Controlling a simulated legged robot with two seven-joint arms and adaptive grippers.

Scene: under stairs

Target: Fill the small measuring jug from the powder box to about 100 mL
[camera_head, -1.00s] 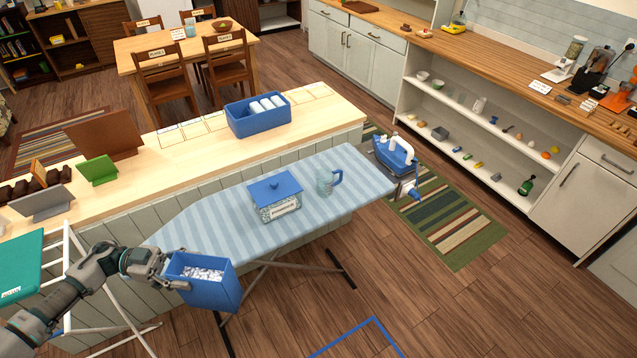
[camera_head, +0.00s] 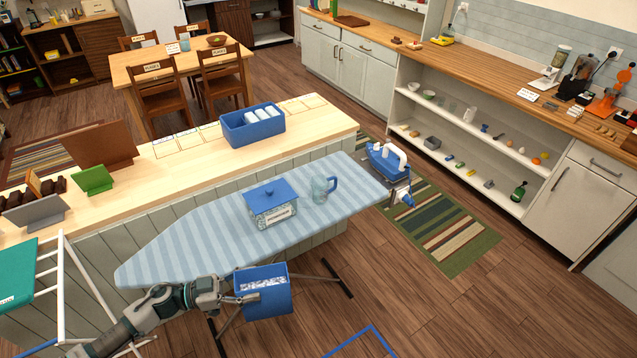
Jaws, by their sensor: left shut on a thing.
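A clear measuring jug (camera_head: 321,191) with a blue handle stands upright on the striped ironing board (camera_head: 190,235). Next to it, on its left, stands a clear box (camera_head: 271,217) with a blue lid and a white label, too small to read; the lid is on. My left gripper (camera_head: 232,293) is shut on the left side of an open blue bin (camera_head: 264,303). The bin hangs in front of the board's near edge and holds white pieces, too small to identify. The fingertips are partly hidden. My right gripper is not in view.
A blue and white iron (camera_head: 387,160) sits at the board's right end. Behind is a wooden counter (camera_head: 300,127) with a blue tray (camera_head: 253,125) of white rolls. A teal-topped rack (camera_head: 18,272) stands at the left. The board between box and left tip is clear.

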